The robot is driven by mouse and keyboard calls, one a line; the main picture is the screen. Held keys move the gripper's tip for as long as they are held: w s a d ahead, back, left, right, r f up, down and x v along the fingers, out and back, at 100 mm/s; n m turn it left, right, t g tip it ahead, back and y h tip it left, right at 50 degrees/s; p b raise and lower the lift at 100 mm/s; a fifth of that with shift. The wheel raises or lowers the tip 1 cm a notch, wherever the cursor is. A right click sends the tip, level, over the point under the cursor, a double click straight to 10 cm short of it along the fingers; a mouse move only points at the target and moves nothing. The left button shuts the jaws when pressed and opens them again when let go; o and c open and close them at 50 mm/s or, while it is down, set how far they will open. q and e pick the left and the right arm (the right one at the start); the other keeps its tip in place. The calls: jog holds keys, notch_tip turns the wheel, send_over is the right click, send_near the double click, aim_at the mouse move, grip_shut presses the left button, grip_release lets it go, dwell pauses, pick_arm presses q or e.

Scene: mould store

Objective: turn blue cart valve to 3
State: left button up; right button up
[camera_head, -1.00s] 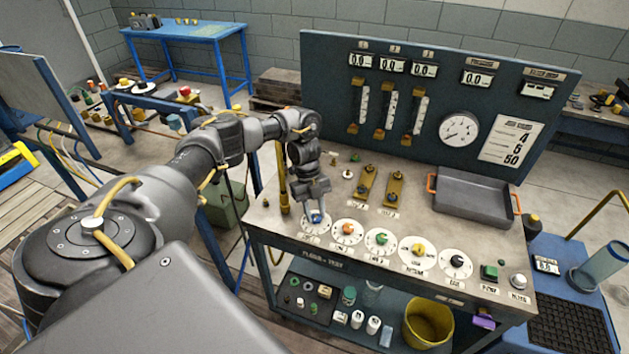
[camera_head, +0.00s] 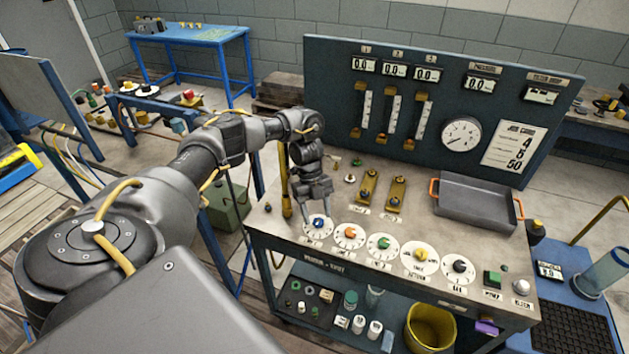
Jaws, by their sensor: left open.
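The blue valve knob (camera_head: 318,222) sits on a white round dial at the left end of a row of dials on the cart top. The dial's marks are too small to read, so I cannot tell its setting. My left gripper (camera_head: 318,211) points down with its fingers apart, just above and behind the blue knob. I cannot tell whether the fingers touch it. My right gripper is not in view.
Orange (camera_head: 350,232), green (camera_head: 384,243), yellow (camera_head: 420,254) and black (camera_head: 459,266) knobs stand to the right. A grey tray (camera_head: 476,204) lies behind them. The gauge panel (camera_head: 425,95) rises at the back. A yellow post (camera_head: 285,190) stands close left of the gripper.

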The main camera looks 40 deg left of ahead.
pick_arm(q)
jog(key=v, duration=0.9)
jog(key=shift+a+r, duration=0.15)
jog(key=shift+r, duration=0.25)
jog(key=shift+w, duration=0.1)
